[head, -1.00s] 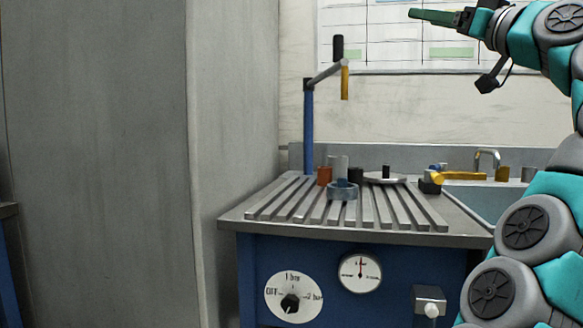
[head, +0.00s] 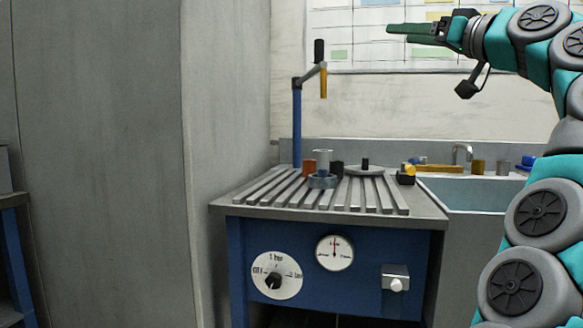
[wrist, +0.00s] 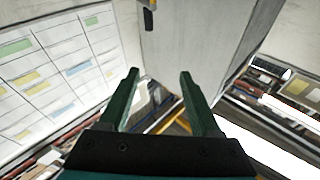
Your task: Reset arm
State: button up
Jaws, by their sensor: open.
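The jointed arm stands at the back left of the workbench in the head view. It has an upright blue post (head: 297,125), a short grey link (head: 311,76) sloping up to the right, a black knob (head: 319,50) on top and a yellow rod (head: 323,83) hanging down. My gripper (head: 390,29) is open and empty, high up and right of the black knob, with green fingers pointing left. In the wrist view the open fingers (wrist: 158,72) have nothing between them. A small dark part at the top of that view is too unclear to name.
The slotted bench top (head: 250,208) carries a grey ring (head: 322,181), an orange block (head: 309,166) and a round plate (head: 363,170). A dial (head: 276,275) and a gauge (head: 335,253) are on its front. A tall grey panel (head: 100,150) stands left; a sink (head: 480,195) lies right.

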jog(key=s+a+f+m+g+h, duration=0.15)
jog(key=a+f+g, duration=0.35)
jog(key=a+f, duration=0.6)
jog(key=s+a+f+n+g+h, duration=0.15)
jog(key=a+f+g, duration=0.4)
jog(key=f, duration=0.95)
jog(key=s+a+f+m+g+h, duration=0.1)
jog(key=s+f+g+h, duration=0.1)
jog(key=s+f, duration=0.6)
jog(key=s+f+m+g+h, duration=0.1)
jog(key=s+f, duration=0.2)
jog(key=f, duration=0.9)
jog(key=s+d+f+m+g+h, duration=0.1)
jog(key=s+d+f, duration=0.4)
jog(key=s+f, duration=0.6)
jog(key=s+d+f+m+g+h, duration=0.2)
jog(key=s+d+f+g+h, duration=0.2)
jog(key=s+f, duration=0.7)
jog(key=s+d+g, duration=0.1)
jog(key=s, duration=0.1)
jog(key=shift+s+d, duration=0.2)
jog(key=shift+s, duration=0.1)
